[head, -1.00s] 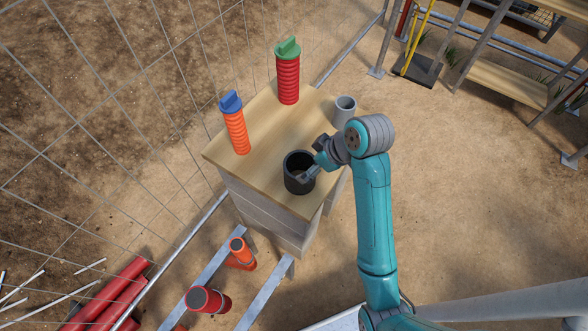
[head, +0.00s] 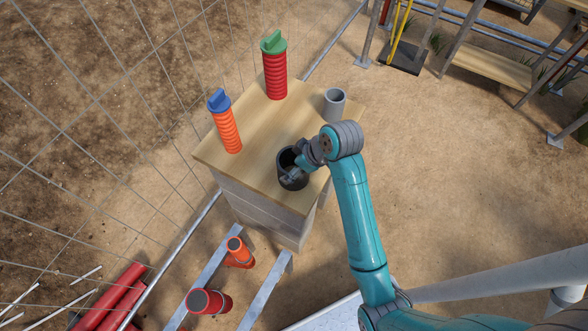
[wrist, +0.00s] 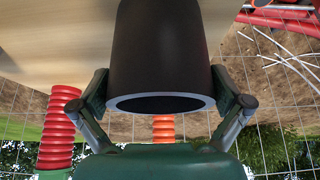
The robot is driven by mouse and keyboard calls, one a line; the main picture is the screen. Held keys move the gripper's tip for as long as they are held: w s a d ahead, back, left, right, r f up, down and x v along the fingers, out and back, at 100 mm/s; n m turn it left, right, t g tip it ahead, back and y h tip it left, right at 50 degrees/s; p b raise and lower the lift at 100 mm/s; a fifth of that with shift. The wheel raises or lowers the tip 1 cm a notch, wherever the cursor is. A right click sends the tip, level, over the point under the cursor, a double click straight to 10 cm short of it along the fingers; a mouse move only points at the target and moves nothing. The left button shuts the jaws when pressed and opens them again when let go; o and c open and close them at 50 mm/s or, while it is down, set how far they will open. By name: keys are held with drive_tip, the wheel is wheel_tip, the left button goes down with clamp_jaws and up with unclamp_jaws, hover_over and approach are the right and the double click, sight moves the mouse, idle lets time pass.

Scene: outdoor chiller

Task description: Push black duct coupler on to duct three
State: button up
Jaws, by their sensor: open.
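The black coupler (head: 286,180) stands upright on the near end of the wooden table top. My gripper (head: 296,172) is at the coupler, low over the table. In the wrist view, the open fingers of my gripper (wrist: 160,85) are on either side of the black coupler (wrist: 158,50); whether they touch it I cannot tell. Two upright ducts, an orange one (head: 240,256) and a thicker red one (head: 216,303), stand by the metal rails below the table. Which one is duct three I cannot tell.
On the table top (head: 262,137) stand an orange ribbed pipe with blue cap (head: 228,130), a red ribbed pipe with green cap (head: 276,75) and a grey cup-like coupler (head: 333,108). A wire fence (head: 140,120) runs along the left. Red pipes (head: 110,297) lie at lower left.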

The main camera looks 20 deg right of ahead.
drive_tip(key=c, duration=1.2)
drive_tip(key=shift+r, duration=3.55)
